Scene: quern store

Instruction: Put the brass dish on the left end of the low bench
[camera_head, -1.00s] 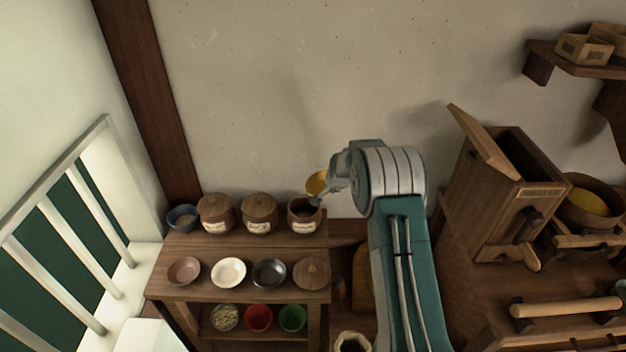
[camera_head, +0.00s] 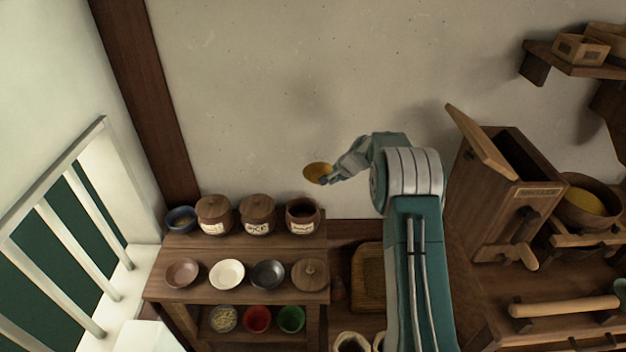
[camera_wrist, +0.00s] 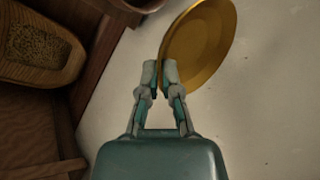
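The brass dish (camera_head: 317,173) is in the air in front of the pale wall, above the right end of a wooden stand. My gripper (camera_head: 326,179) is at the dish's right edge. In the wrist view the dish (camera_wrist: 207,40) is tilted, and my gripper's fingers (camera_wrist: 168,75) are closed together on its rim. The wooden stand (camera_head: 240,247) has a tiered top and a lower shelf. I cannot tell whether this stand is the low bench of the task.
Lidded jars (camera_head: 257,214) and an open jar (camera_head: 302,215) stand at the stand's back. Small bowls, including a white bowl (camera_head: 227,274), and a loose lid (camera_head: 310,274) sit in front. Red (camera_head: 257,319) and green bowls are below. A wooden mill box (camera_head: 505,195) stands right.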

